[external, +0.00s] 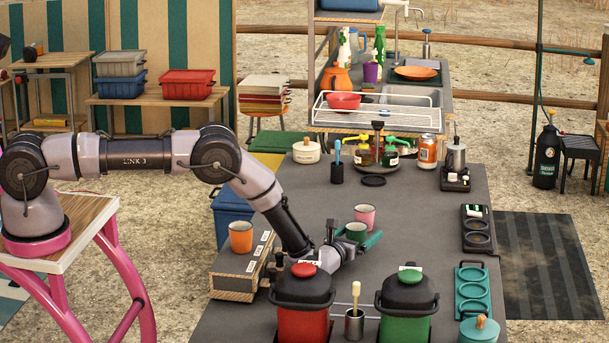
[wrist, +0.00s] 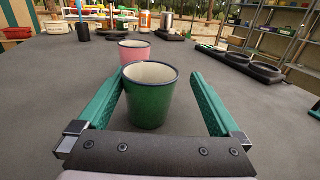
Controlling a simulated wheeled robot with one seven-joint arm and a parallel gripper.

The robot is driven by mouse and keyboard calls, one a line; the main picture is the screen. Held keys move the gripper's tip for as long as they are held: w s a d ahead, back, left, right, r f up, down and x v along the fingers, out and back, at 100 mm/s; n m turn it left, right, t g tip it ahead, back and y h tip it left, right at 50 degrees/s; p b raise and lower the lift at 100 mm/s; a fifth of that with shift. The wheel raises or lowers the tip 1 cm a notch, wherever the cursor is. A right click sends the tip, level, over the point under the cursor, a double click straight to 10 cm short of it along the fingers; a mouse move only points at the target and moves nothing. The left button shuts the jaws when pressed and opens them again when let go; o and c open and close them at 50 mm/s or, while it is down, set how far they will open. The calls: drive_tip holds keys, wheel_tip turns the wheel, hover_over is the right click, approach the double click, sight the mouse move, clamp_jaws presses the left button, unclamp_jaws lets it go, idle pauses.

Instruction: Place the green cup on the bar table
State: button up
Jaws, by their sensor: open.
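The green cup (wrist: 149,103) stands upright on the grey table (wrist: 60,110), with a dark rim and a pale inside. It also shows in the external view (external: 355,232), partly behind my gripper. My gripper (wrist: 155,85) is open, its two green fingers on either side of the cup. A gap shows between the cup and the right finger; the cup is close to the left finger. In the external view my gripper (external: 355,240) is low over the table, behind the red and green pots. I cannot tell which surface is the bar table.
A pink cup (external: 365,216) stands just beyond the green cup. An orange cup (external: 241,237) stands on a box at the left. A red pot (external: 303,315) and a green pot (external: 407,322) stand at the front. The table's middle is mostly clear.

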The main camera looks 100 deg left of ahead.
drive_tip(key=shift+d+r, duration=0.1)
drive_tip(key=shift+r, duration=0.05)
drive_tip(key=v, duration=0.2)
drive_tip(key=shift+s+d, duration=0.1)
drive_tip(key=shift+d, duration=0.3)
wheel_tip(320, 180, up, 7)
